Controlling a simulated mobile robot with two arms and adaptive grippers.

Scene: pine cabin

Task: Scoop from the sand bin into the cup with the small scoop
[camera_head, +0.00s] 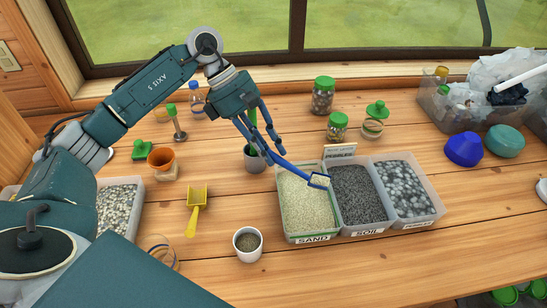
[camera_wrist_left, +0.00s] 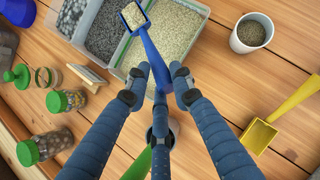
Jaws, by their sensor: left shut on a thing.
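The small blue scoop (camera_head: 295,172) is held in my left gripper (camera_head: 273,150), which is shut on its handle. Its square bowl carries light sand and is over the right edge of the sand bin (camera_head: 289,239), near the soil bin. The loaded bowl also shows in the left wrist view (camera_wrist_left: 134,15). The white cup (camera_head: 248,256) stands upright on the table in front of the bin, to its left, with dark grainy stuff inside; it also shows in the left wrist view (camera_wrist_left: 237,40). My right gripper is not in view.
A yellow scoop (camera_head: 197,205) lies left of the cup. The soil bin (camera_head: 366,232) and pebble bin (camera_head: 418,224) stand right of the sand. A grey pot (camera_head: 254,160) stands behind, partly hidden by my gripper. Jars (camera_head: 323,97) stand farther back. The front right table is clear.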

